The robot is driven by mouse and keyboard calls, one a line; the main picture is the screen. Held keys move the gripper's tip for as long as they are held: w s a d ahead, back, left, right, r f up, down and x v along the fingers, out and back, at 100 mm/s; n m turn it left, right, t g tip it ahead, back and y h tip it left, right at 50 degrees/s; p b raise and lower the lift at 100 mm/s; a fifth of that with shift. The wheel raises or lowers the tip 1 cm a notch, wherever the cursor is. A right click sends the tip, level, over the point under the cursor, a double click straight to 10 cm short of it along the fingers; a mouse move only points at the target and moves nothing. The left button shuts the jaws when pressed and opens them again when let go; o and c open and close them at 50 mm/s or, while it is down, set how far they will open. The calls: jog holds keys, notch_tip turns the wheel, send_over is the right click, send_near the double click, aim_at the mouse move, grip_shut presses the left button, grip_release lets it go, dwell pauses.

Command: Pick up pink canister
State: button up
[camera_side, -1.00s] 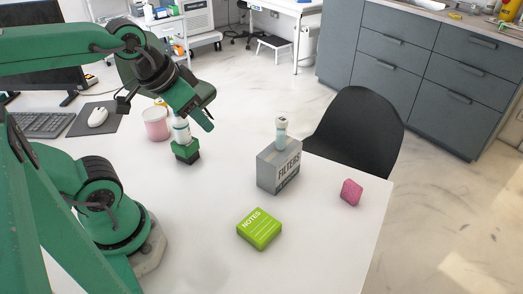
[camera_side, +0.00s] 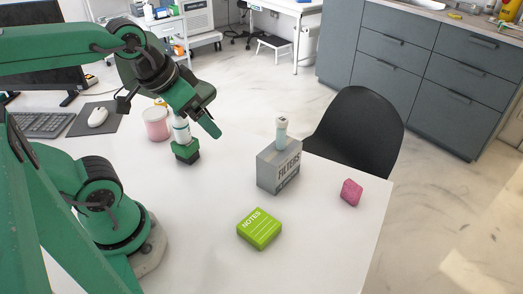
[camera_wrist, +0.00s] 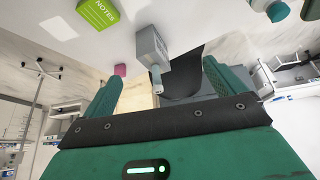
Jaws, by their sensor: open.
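The pink canister (camera_side: 157,124) stands upright on the white table, toward the back left in the side view. It is a short round jar with a pale top; I cannot make it out in the wrist view. My gripper (camera_side: 208,118) is above the table to the right of the canister, apart from it. In the wrist view my gripper (camera_wrist: 160,88) has its two green fingers spread wide with nothing held between them.
A grey FILTERS box (camera_side: 278,168) carries another bottle (camera_side: 281,134). A green notes block (camera_side: 259,228) and a pink block (camera_side: 351,192) lie farther right.

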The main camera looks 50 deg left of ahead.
dwell(0.3)
jog(key=a, duration=0.1)
jog(key=n+g, duration=0.5)
jog(key=g, duration=0.1)
send_over(154, 112)
jog(key=f, duration=1.1)
jog(key=shift+d, duration=0.2)
jog(key=shift+a+f, duration=0.2)
jog(key=shift+a, duration=0.05)
jog(key=shift+f, duration=1.3)
